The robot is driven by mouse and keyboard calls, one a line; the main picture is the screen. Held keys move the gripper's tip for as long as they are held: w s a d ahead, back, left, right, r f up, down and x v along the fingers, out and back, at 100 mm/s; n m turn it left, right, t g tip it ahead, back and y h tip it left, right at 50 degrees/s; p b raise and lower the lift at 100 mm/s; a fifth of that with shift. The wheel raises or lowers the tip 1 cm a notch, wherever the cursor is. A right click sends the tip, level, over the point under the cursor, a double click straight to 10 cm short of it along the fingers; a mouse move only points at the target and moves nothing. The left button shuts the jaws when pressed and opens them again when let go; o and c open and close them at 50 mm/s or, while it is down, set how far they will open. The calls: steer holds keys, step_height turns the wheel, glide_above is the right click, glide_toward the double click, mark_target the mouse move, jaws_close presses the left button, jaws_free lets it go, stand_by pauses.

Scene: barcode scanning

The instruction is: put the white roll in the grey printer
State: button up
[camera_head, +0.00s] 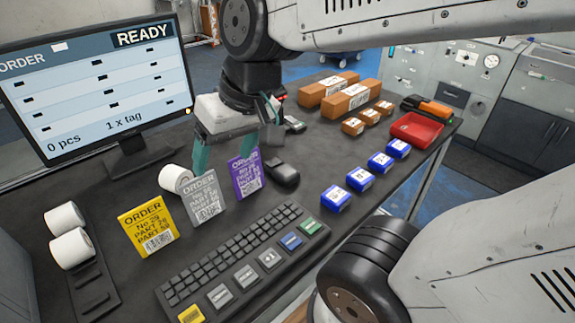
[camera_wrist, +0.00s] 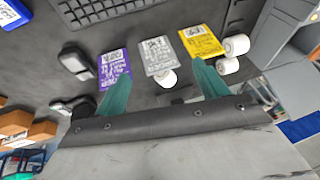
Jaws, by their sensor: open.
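One white roll (camera_head: 174,178) stands behind the grey order card; in the wrist view it (camera_wrist: 166,79) shows partly behind that card, between my finger lines. Two more white rolls (camera_head: 66,219) (camera_head: 72,248) lie on a black rack at the left; they also show in the wrist view (camera_wrist: 236,45) (camera_wrist: 227,66). My gripper (camera_head: 238,156) is open and empty, fingers downward, above the desk behind the cards and right of the single roll. Its teal fingers also show in the wrist view (camera_wrist: 160,75). A grey box (camera_head: 14,270) is cut off at the left edge; I cannot tell whether it is the printer.
Yellow (camera_head: 147,225), grey (camera_head: 204,197) and purple (camera_head: 244,173) order cards stand in front of my gripper. A keyboard (camera_head: 240,262) lies nearer, a black scanner-like device (camera_head: 283,172) to the right. The monitor (camera_head: 98,85) stands behind left. Blue boxes (camera_head: 360,179) and a red tray (camera_head: 416,129) are right.

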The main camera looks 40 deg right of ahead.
steer(key=shift+o, duration=0.4)
steer(key=s+d+f+g+h, duration=0.1)
steer(key=s+d+g+h, duration=0.1)
steer(key=s+d, duration=0.3)
steer(key=s, duration=0.3)
steer(key=shift+s+d+f, duration=0.15)
steer(key=shift+s+d, duration=0.05)
steer(key=shift+d, duration=0.1)
steer(key=m+g+h, duration=0.1)
steer(key=m+h, duration=0.1)
steer(key=m, duration=1.2)
glide_above(173, 170)
steer(key=f, duration=0.9)
steer(key=shift+s+a+f, duration=0.25)
steer(key=shift+s+f, duration=0.1)
steer(key=shift+w+f, duration=0.1)
steer(key=shift+f, duration=0.2)
steer(key=f, duration=0.7)
steer(key=shift+w+d+f, duration=0.15)
steer(key=shift+w+d, duration=0.15)
steer(key=shift+d, duration=0.05)
steer(key=c, duration=1.2)
